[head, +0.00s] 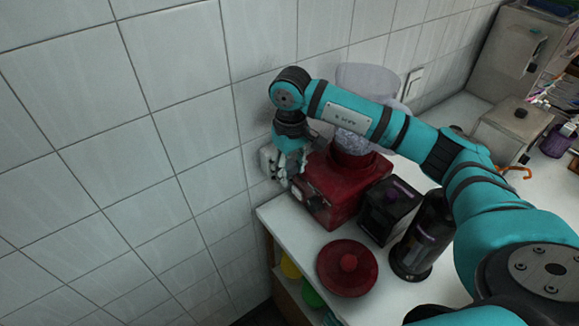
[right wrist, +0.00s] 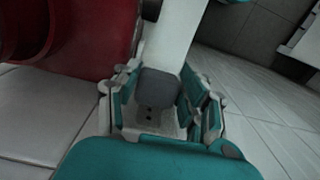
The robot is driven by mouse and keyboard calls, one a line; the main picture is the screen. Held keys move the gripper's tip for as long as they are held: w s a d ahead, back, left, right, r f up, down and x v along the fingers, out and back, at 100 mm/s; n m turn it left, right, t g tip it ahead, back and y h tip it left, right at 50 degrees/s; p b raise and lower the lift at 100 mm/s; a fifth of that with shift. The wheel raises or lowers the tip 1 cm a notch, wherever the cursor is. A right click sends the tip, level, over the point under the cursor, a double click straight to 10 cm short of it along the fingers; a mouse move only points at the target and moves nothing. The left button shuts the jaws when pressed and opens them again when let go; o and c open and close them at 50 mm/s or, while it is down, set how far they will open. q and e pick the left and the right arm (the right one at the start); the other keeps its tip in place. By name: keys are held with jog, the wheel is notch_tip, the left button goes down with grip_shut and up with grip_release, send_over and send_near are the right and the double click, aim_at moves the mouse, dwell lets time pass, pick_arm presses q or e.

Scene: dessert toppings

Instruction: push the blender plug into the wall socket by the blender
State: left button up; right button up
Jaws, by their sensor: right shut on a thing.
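The blender has a red base (head: 340,185) and a clear jar (head: 368,80), and stands on the white counter against the tiled wall. A pale wall socket (head: 267,160) is on the wall just left of the blender. My right gripper (head: 291,170) is beside the socket, shut on the grey plug (right wrist: 158,84). In the right wrist view, the plug sits between both fingers, with a pale socket face with two dark holes (right wrist: 147,115) right by it. I cannot tell whether the plug touches the socket. The plug's prongs are hidden. My left gripper is not in view.
A red lid (head: 347,272), a black box with a purple knob (head: 388,212) and a dark bottle (head: 424,240) stand in front of the blender. A metal appliance (head: 508,130) is further right. The wall left of the socket is clear.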

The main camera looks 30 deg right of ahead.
jog(key=shift+w+a+b, duration=0.1)
jog(key=shift+w+b, duration=0.6)
jog(key=shift+w, duration=0.15)
dwell(1.2)
jog(key=shift+s, duration=0.3)
dwell(0.3)
jog(key=shift+s, duration=0.55)
jog(key=shift+w+b, duration=0.7)
jog(key=shift+w, duration=0.1)
dwell(1.3)
jog(key=shift+s, duration=0.2)
jog(key=shift+s, duration=0.55)
jog(key=shift+b, duration=0.3)
dwell(0.7)
jog(key=shift+w, duration=0.2)
